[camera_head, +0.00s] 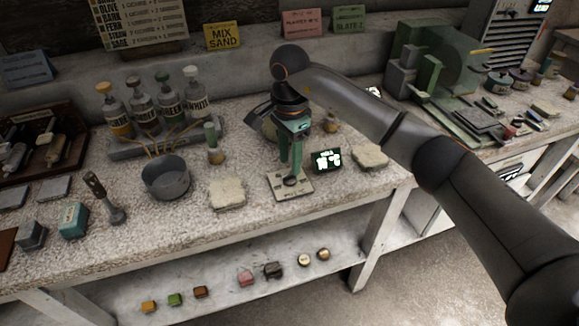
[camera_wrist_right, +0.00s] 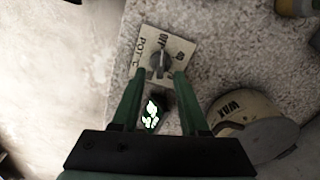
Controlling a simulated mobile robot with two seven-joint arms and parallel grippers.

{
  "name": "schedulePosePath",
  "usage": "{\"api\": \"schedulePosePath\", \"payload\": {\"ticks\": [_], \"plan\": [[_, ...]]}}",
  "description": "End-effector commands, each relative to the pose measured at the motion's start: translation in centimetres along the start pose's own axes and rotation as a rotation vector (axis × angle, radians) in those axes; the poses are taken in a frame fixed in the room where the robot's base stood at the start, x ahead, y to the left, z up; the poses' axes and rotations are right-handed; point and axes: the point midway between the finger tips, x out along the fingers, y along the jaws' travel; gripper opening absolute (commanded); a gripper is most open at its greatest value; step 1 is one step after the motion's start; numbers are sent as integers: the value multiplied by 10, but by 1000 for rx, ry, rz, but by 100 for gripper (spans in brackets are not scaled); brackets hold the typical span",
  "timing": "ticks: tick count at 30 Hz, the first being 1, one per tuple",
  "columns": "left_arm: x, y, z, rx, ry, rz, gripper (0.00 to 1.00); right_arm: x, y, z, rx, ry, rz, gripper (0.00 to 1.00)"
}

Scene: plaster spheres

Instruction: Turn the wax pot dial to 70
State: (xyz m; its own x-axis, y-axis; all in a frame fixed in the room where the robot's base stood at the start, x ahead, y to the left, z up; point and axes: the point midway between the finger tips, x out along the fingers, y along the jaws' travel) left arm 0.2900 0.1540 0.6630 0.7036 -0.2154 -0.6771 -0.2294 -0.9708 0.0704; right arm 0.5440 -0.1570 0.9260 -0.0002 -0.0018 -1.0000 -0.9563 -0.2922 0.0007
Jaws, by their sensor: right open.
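The wax pot dial (camera_wrist_right: 159,66) is a dark knob on a pale plate (camera_wrist_right: 180,48) marked "POT °C" and "OFF". In the head view the plate (camera_head: 303,188) lies near the bench's front edge. My right gripper (camera_wrist_right: 158,79) is open and points down at the dial, its green fingers on either side of the knob's near end. Whether they touch it I cannot tell. In the head view the right gripper (camera_head: 291,176) hides part of the knob. The wax pot (camera_wrist_right: 232,108), labelled "WAX", stands beside the gripper. My left gripper is not in view.
A small lit display (camera_head: 326,160) stands right of the plate; its digits are unclear. Pale slabs lie left (camera_head: 227,194) and right (camera_head: 370,157). A grey bowl (camera_head: 166,178) and several bottles stand further left. A green machine (camera_head: 430,75) stands at the back right.

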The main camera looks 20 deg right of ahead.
Motion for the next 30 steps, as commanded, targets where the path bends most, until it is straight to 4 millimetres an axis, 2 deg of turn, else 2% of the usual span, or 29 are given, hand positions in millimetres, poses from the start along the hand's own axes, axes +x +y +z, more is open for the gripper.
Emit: {"api": "schedulePosePath", "payload": {"ticks": [1, 6, 17, 29, 30], "plan": [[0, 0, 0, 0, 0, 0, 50, 9, 1, 1, 0, -2, 3, 44], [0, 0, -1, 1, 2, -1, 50, 27, 0, 0, 1, -3, 1, 44], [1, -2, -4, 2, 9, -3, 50, 32, 0, 0, 0, -1, -1, 44], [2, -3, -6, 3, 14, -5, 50, 32, 0, 1, 0, -2, -1, 1], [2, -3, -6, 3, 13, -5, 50, 32, 0, 1, 0, -1, -1, 0]]}}
